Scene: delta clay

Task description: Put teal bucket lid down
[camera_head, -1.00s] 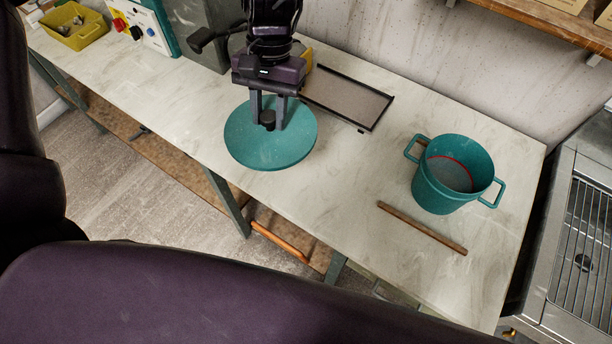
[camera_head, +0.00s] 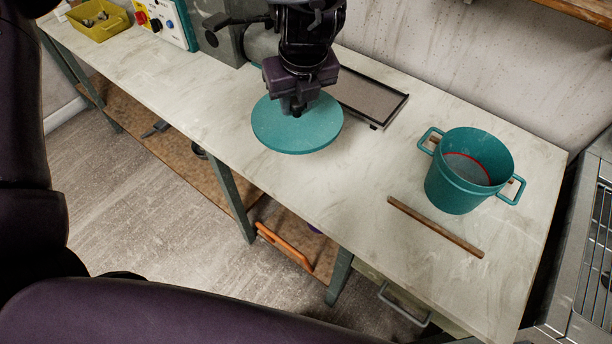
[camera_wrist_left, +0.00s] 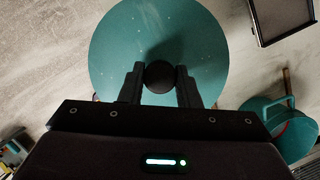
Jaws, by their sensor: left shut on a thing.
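The teal lid (camera_head: 275,130) is a round flat disc with a dark knob in its middle. My left gripper (camera_head: 294,108) is above it, shut on the knob (camera_wrist_left: 159,76), with one finger on each side in the left wrist view. The lid is over the left-middle part of the worktable; I cannot tell whether it touches the top. The teal bucket (camera_head: 452,190) stands upright and open on the table to the right, with a handle on each side. It also shows partly in the left wrist view (camera_wrist_left: 292,137). My right gripper is not in view.
A wooden stick (camera_head: 435,227) lies in front of the bucket. A dark-rimmed tray (camera_head: 372,99) lies behind the lid. A grey machine (camera_head: 222,30), a control box (camera_head: 172,20) and a yellow bin (camera_head: 98,28) stand at the back left. The table between lid and stick is clear.

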